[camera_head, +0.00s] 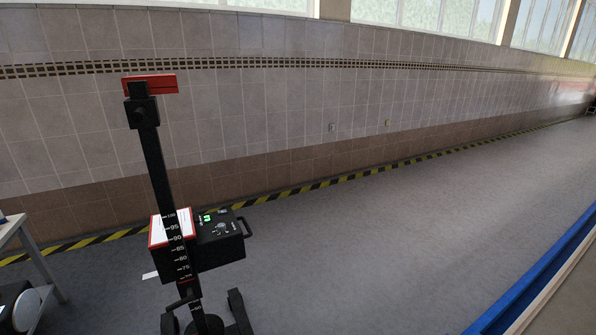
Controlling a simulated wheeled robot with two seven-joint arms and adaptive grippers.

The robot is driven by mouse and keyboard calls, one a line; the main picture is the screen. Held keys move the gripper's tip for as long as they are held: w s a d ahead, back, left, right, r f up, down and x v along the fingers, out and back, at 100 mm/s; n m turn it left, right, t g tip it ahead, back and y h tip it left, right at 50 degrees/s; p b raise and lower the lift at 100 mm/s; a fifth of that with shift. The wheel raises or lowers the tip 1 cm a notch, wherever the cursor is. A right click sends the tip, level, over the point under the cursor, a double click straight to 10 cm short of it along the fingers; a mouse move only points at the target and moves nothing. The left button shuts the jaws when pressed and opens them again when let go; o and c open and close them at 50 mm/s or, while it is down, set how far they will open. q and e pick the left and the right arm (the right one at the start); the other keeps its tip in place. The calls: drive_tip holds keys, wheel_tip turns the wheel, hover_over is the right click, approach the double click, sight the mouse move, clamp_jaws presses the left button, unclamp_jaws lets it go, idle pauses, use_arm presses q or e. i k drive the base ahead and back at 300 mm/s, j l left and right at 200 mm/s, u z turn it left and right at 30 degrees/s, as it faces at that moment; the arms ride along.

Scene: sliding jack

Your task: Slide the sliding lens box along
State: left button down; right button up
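The sliding lens box (221,241) is a black box on a tall black post (157,165) left of centre. Its top carries a small green display, some knobs and a white panel with a red edge (158,230). A black handle sticks out on its right side. White scale marks with numbers run down the post, which partly hides the box. A red bar (150,84) sits at the top of the post. The post leans in the picture and stands on a black wheeled base (205,324), cut off at the bottom edge. Neither of my grippers is in view.
A light table (10,228) with a dark and white object below it stands at the left edge. A tiled wall (300,110) with yellow-black floor tape runs behind. A blue edge (540,275) lies at lower right. The grey floor between is clear.

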sight(211, 248)
drive_tip(key=i+l+u, duration=1.05)
drive_tip(key=l+u, duration=0.2)
drive_tip(key=l, duration=0.15)
drive_tip(key=i+l+u, duration=0.15)
drive_tip(key=l+u, duration=0.15)
drive_tip(key=l, duration=0.2)
